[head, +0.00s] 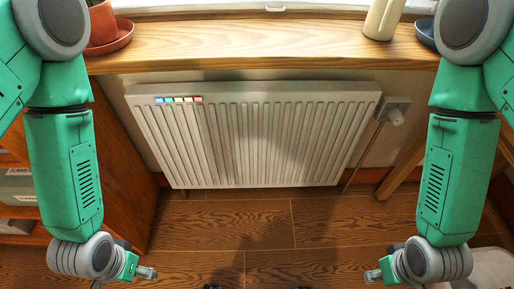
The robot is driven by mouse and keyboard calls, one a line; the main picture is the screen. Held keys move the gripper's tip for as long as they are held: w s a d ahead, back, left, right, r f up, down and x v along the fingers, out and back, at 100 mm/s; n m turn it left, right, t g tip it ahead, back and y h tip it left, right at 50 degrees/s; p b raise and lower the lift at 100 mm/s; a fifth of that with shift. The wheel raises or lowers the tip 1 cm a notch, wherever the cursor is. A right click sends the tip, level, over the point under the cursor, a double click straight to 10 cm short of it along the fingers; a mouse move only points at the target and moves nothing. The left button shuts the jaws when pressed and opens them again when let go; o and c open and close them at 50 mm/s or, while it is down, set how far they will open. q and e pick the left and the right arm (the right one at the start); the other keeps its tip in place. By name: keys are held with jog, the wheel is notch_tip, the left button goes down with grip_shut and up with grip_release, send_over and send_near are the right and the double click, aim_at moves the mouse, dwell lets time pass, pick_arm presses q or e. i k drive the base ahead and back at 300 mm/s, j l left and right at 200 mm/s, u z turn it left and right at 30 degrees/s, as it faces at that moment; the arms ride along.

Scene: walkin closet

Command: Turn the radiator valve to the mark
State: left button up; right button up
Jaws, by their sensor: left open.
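The white ribbed radiator (255,140) hangs under the wooden sill. A strip of coloured squares (180,99), blue through yellow to red, lies at the radiator's upper left. My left gripper (149,273) is open at lower left, apart from the radiator. My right gripper (371,276) is at lower right, well below the valve and touching nothing visible; its jaw opening is unclear.
The wooden sill (250,45) spans above the radiator, with a terracotta pot (103,24) at left and a cream jug (383,18) at right. A wooden cabinet (125,170) stands left. A slanted wooden leg (402,170) stands near the valve. The central floor (270,225) is clear.

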aim_at(396, 117)
jog(key=z, duration=0.4)
jog(key=i+l+z, duration=0.1)
jog(key=z, duration=0.35)
jog(key=i+z, duration=0.15)
jog(key=z, duration=0.25)
jog(key=i+z, duration=0.1)
jog(key=z, duration=0.3)
